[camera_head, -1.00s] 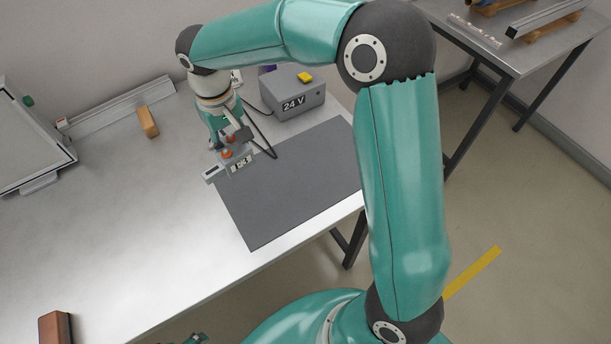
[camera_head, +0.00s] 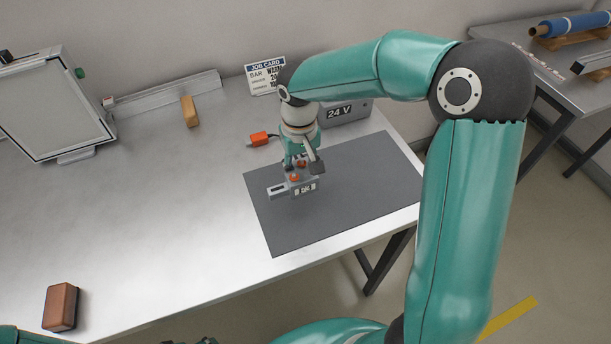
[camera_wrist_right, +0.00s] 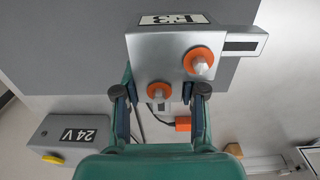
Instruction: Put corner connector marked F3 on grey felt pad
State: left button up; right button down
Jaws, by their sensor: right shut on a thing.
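The corner connector (camera_head: 278,191) is a light metal block with a slotted arm, orange knobs and a white label. In the right wrist view the connector (camera_wrist_right: 160,55) shows its label upside down, reading F3. My right gripper (camera_head: 298,172) points down and is shut on the connector; its fingers (camera_wrist_right: 160,92) grip it near one orange knob. The dark grey felt pad (camera_head: 350,200) lies flat on the bench, and the connector is over its left part. I cannot tell whether the connector touches the pad. My left gripper's jaws are not visible.
A grey 24 V box (camera_head: 345,113) stands behind the pad, with an orange plug-like piece (camera_head: 260,139) near it. A job card (camera_head: 265,77) stands at the back. A brown block (camera_head: 61,307) lies front left. The pad's right part is bare.

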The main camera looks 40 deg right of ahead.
jog(key=shift+f, duration=2.45)
jog(key=c, duration=0.7)
grip_release()
jog(key=shift+o, duration=0.2)
notch_tip(320, 180, up, 12)
jog(key=shift+a+r, duration=0.1)
